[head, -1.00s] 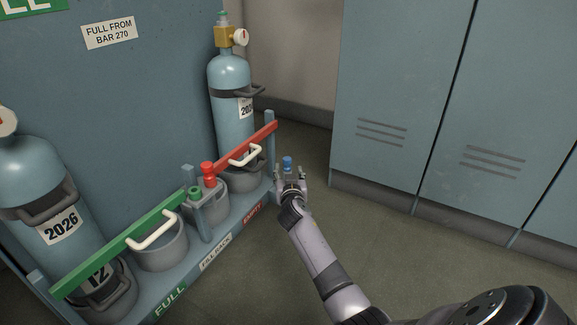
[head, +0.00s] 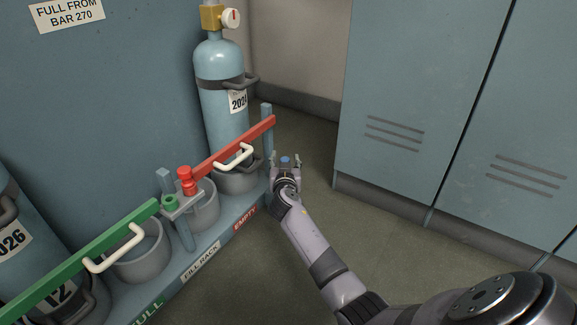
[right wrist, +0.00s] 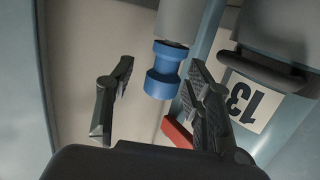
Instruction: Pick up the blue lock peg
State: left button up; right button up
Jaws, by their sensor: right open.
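The blue lock peg (right wrist: 163,72) is a short, waisted blue cylinder in the right wrist view, joined to a grey cylindrical piece. In the head view only its small blue top (head: 285,160) shows. My right gripper (head: 286,164) is at the right end of the rack, by the red bar. Its open fingers show in the right wrist view (right wrist: 159,80), one on each side of the peg, with gaps between. I cannot tell how deep the peg lies between them. My left gripper is not in view.
The fill rack (head: 208,256) has a red bar (head: 235,147), a green bar (head: 85,262) and a red peg (head: 186,181). A gas cylinder (head: 222,75) stands behind the red bar. Blue lockers (head: 400,180) stand on the right. Open floor lies between rack and lockers.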

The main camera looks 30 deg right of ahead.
jog(key=shift+a+r, duration=0.15)
jog(key=shift+c, duration=0.3)
grip_shut()
